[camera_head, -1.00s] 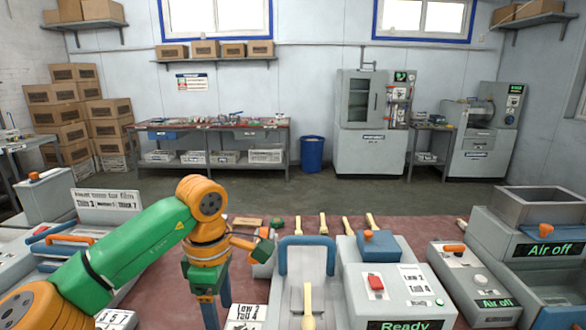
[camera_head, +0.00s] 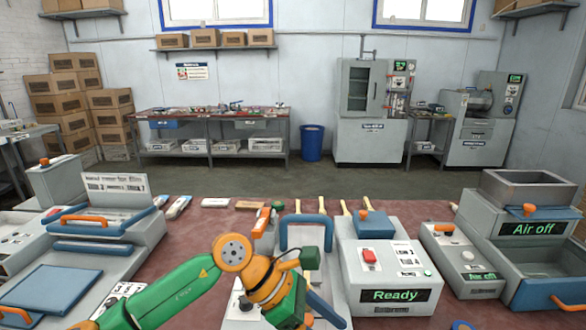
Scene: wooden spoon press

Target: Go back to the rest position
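My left arm comes in low from the left, green and orange. Its gripper (camera_head: 318,312) hangs in front of the grey press with the blue handle (camera_head: 304,218), near the bottom edge. The wrist covers much of the gripper, so I cannot tell whether it is open or shut. A pale wooden spoon handle (camera_head: 308,274) shows in the press channel, partly hidden by the wrist. Other wooden spoons (camera_head: 344,207) lie behind the press. My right gripper is not clearly in view.
The control box (camera_head: 385,265) reading "Ready" stands right of the press. "Air off" machines (camera_head: 535,228) stand at far right. A grey station with a blue lid (camera_head: 50,288) is at left. Small blocks (camera_head: 178,207) lie on the red tabletop (camera_head: 190,235), which has bare space at left centre.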

